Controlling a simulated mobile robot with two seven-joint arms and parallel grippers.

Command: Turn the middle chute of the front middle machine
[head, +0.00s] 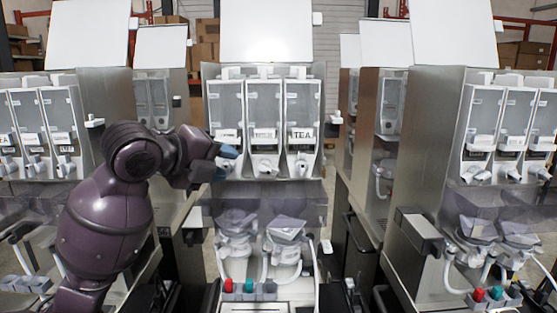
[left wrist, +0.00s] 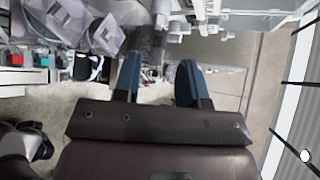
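The front middle machine (head: 265,190) stands upright at the centre of the head view, with three clear canisters side by side. Its middle chute (head: 264,167) is a white spout under the middle canister, unobstructed in this view. The right chute (head: 302,168) sits under the canister labelled TEA. My left gripper (head: 226,161) reaches in from the left at chute height, left of the middle chute and apart from it. It covers most of the left chute. In the left wrist view the blue fingers (left wrist: 158,80) are spread with nothing held between them. My right gripper is not seen.
Below the chutes are grey mixing bowls (head: 286,228) and red and teal buttons (head: 238,286). Similar machines stand at left (head: 40,125) and right (head: 505,125). The space directly in front of the middle and right chutes looks clear.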

